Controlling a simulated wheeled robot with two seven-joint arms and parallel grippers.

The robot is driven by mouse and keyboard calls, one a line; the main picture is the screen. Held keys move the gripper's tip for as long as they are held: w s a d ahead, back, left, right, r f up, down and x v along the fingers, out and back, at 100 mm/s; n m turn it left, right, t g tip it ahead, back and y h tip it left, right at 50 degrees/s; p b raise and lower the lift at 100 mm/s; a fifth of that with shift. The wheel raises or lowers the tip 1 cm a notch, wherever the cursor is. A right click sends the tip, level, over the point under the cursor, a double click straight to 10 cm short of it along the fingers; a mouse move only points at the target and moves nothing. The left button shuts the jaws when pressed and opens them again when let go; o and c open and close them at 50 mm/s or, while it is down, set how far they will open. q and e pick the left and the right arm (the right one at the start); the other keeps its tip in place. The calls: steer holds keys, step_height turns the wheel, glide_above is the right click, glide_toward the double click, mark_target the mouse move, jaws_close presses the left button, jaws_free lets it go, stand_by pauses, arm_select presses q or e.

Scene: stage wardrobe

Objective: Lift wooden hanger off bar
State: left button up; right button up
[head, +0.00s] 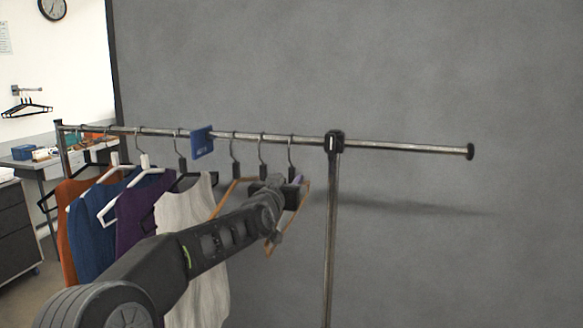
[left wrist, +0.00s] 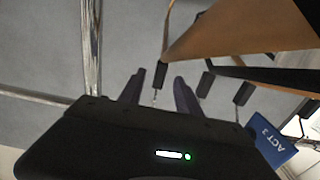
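Several hangers with dark collars hang by metal hooks from the bar (head: 400,147) of the rack. A wooden hanger (head: 303,205) hangs at the right end of the row, just left of the upright post. My left gripper (head: 292,184) is at this hanger, below the bar, and hides part of it. In the left wrist view, wood (left wrist: 240,30) fills the upper right. The left gripper's two dark fingers (left wrist: 160,92) stand apart, with a hanger's dark collar (left wrist: 162,74) and hook between their tips. My right gripper is out of view.
A blue divider tag (head: 202,142) sits on the bar, also seen in the left wrist view (left wrist: 272,143). Garments in orange, blue, purple and pale grey (head: 190,212) hang at left. The post (head: 332,235) stands close right of the gripper; the bar's right end is empty.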

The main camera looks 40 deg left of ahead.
mark_target(291, 175)
arm_select(q)
steer(key=shift+p+x, duration=0.75)
steer(key=shift+x, duration=1.1)
jaws_close()
steer(key=shift+r, duration=0.2)
steer(key=shift+r+p, duration=1.15)
steer(key=shift+r, duration=0.4)
steer(key=shift+s, duration=0.1)
